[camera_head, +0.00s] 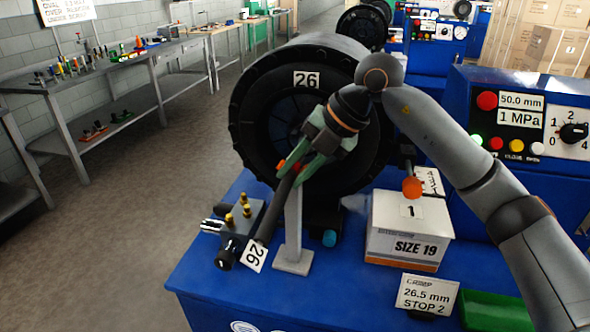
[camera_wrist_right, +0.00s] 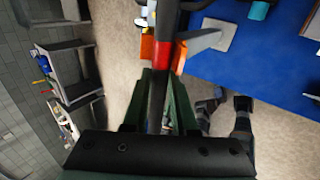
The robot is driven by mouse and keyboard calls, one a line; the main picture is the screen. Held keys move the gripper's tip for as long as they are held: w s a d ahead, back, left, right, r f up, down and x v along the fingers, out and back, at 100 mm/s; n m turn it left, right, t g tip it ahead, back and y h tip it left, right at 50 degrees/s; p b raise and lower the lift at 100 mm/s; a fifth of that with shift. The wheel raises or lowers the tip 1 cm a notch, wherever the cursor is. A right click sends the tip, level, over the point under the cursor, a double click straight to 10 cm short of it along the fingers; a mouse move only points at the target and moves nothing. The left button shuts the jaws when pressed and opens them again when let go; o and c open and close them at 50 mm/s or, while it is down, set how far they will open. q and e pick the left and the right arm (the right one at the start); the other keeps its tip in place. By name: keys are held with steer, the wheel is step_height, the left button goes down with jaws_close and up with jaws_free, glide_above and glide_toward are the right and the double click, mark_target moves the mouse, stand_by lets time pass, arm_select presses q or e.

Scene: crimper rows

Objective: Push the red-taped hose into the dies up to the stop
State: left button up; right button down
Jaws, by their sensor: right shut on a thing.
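The black hose (camera_head: 272,217) carries a white tag 26 (camera_head: 256,257) and slants from my right gripper (camera_head: 290,167) down to the lower left. My right gripper is shut on the hose in front of the crimper head (camera_head: 255,90), which is black, round and also labelled 26. In the right wrist view, the red tape (camera_wrist_right: 162,58) shows between the orange fingertips, with the hose running on both sides of it. The dies' opening and the hose's far end are hidden behind the gripper in the head view, so I cannot tell how deep the hose sits. My left gripper is not in view.
A grey post (camera_head: 293,232) stands under the hose on the blue bench (camera_head: 215,280). Left of it is a block with brass fittings (camera_head: 240,207). A SIZE 19 box (camera_head: 405,245), an orange knob (camera_head: 412,188), a 26.5 mm STOP 2 card (camera_head: 428,296) and a green bin (camera_head: 495,312) are to the right.

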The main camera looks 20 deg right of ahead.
jaws_free()
stand_by(0.8)
steer(key=p+v, duration=0.4)
steer(key=v, duration=0.3)
stand_by(0.8)
steer(key=shift+c, duration=0.4)
